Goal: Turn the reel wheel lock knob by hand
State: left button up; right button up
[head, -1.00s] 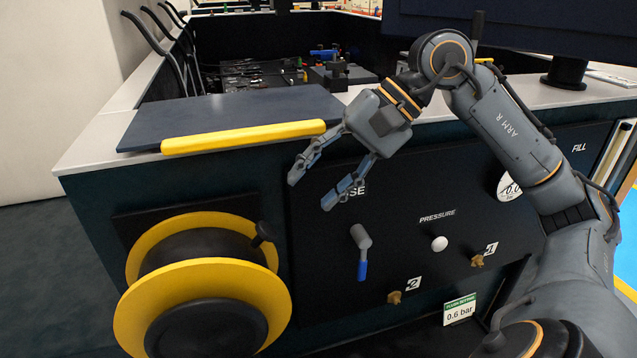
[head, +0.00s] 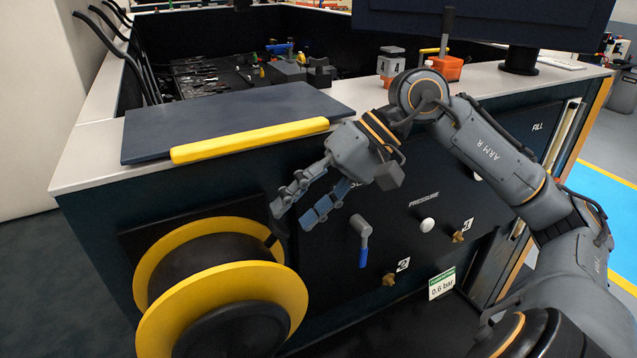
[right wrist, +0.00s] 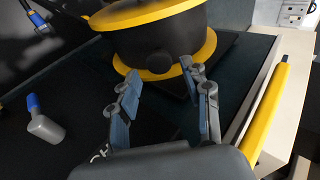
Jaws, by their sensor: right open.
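The reel (head: 287,283) with yellow flanges and a black drum is on the front of the cabinet at lower left in the head view. Its black lock knob (right wrist: 160,64) shows between and just beyond my fingertips in the right wrist view. In the head view the knob is mostly hidden behind my fingers. My right gripper (head: 292,214) is open and empty, fingers pointing down and left toward the knob; contact cannot be told. It also shows in the right wrist view (right wrist: 160,72). My left gripper is not in view.
A lever with a blue grip (head: 363,245) sits right of my gripper on the black panel, with a white pressure knob (head: 427,224) and brass valves beyond. The yellow bar (head: 250,140) edges a dark board on the worktop above.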

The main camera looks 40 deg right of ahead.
jog(key=shift+p+x, duration=0.65)
jog(key=shift+x, duration=0.15)
jog(key=shift+f+b, duration=0.15)
jog(key=shift+b, duration=0.2)
jog(key=shift+w+a+f, duration=0.1)
jog(key=shift+a+f, duration=0.1)
jog(key=shift+a, duration=0.05)
jog(key=c, duration=0.9)
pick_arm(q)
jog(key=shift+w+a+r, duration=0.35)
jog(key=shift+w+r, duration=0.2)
pick_arm(e)
jog(key=o, duration=1)
jog(key=shift+m, duration=0.3)
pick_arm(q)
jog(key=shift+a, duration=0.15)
